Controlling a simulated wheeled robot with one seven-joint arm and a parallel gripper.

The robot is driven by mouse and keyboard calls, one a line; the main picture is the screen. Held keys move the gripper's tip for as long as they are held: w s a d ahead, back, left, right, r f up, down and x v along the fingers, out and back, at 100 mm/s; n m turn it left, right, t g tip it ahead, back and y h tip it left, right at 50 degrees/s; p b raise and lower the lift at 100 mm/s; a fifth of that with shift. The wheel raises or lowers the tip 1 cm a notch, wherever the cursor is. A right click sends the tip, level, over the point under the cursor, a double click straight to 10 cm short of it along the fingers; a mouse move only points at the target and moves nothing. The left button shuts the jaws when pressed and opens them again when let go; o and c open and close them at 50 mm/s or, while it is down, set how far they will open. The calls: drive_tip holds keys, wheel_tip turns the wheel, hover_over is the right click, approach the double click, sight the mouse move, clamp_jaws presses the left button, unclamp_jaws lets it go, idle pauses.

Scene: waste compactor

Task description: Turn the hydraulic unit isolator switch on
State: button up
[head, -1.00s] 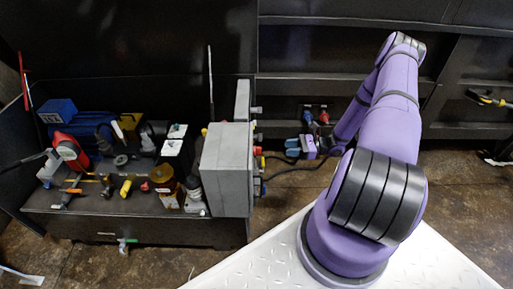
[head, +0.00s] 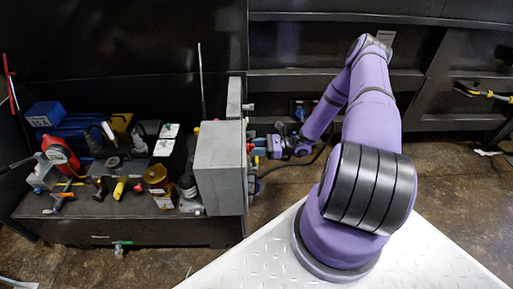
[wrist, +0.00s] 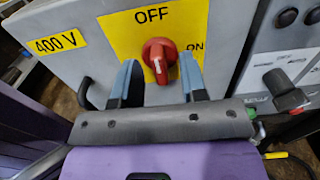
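The isolator switch is a red rotary knob (wrist: 159,56) on a yellow plate (wrist: 118,32) marked OFF at the top and ON at the right. Its grip stands roughly upright, in line with OFF, with a white mark on its lower part. My gripper (wrist: 158,66) is open, with one blue-grey finger on each side of the knob. A gap shows between the knob and each finger; contact is not visible. In the head view my gripper (head: 270,147) is at the right side of the grey box (head: 219,168), and the knob cannot be made out.
A "400 V" label (wrist: 56,44) and a black handle (wrist: 85,92) are left of the plate. Right of it is a panel with a black knob (wrist: 275,80) and dark buttons (wrist: 288,17). A bench (head: 120,228) with tools stands left of the box.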

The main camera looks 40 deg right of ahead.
drive_tip(key=shift+w+a, duration=0.1)
drive_tip(key=shift+a, duration=0.05)
clamp_jaws()
drive_tip(key=shift+m, duration=0.3)
drive_tip(key=m, duration=1.7)
drive_tip(key=shift+w+f, duration=0.15)
drive_tip(key=shift+f, duration=0.05)
drive_tip(key=shift+m, duration=0.3)
idle(0.4)
